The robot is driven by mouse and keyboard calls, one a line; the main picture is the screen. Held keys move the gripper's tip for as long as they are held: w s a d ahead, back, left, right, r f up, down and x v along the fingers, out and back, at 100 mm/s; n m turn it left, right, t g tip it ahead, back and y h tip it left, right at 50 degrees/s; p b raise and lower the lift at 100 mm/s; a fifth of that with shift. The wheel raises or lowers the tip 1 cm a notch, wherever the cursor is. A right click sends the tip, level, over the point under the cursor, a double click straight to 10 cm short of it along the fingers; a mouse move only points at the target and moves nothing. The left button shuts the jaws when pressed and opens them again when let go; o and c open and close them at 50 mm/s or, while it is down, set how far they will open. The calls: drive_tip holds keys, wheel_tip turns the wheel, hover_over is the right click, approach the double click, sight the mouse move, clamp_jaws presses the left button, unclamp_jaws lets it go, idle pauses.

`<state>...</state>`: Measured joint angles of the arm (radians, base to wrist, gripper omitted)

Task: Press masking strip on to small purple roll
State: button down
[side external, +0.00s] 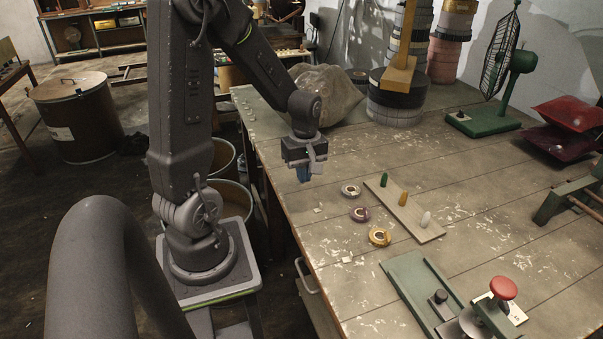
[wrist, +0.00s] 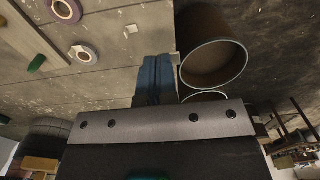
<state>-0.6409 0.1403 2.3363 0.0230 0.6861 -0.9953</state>
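The small purple roll (side external: 354,217) lies flat on the wooden table, the middle one of three rolls in a row. It also shows at the upper left of the wrist view (wrist: 76,14). A small pale piece (side external: 318,210), possibly the masking strip, lies near the table's left edge; a pale piece also shows in the wrist view (wrist: 131,28). My gripper (side external: 304,176) hangs above the table's left edge, behind and left of the rolls. Its blue fingers (wrist: 155,72) point down, lie side by side and look shut. I see nothing between them.
A greyish roll (side external: 344,191) and a yellow roll (side external: 371,239) flank the purple one. A wooden board (side external: 411,216) with green, orange and white pegs lies to their right. A green device with a red knob (side external: 503,288) stands in front. A sack (side external: 328,95) is behind my gripper.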

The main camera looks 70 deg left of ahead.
drive_tip(key=w+d+f, duration=0.1)
drive_tip(key=w+f, duration=0.1)
drive_tip(key=w, duration=0.6)
drive_tip(key=m, duration=0.2)
hover_over(367, 218)
wheel_tip(367, 218, down, 4)
drive_tip(key=shift+w+d+f, duration=0.1)
drive_tip(key=shift+f, duration=3.05)
drive_tip(key=shift+f, duration=0.5)
drive_tip(key=c, duration=0.9)
unclamp_jaws()
drive_tip(key=shift+r, duration=0.1)
drive_tip(key=shift+r, duration=0.1)
drive_tip(key=shift+r, duration=2.9)
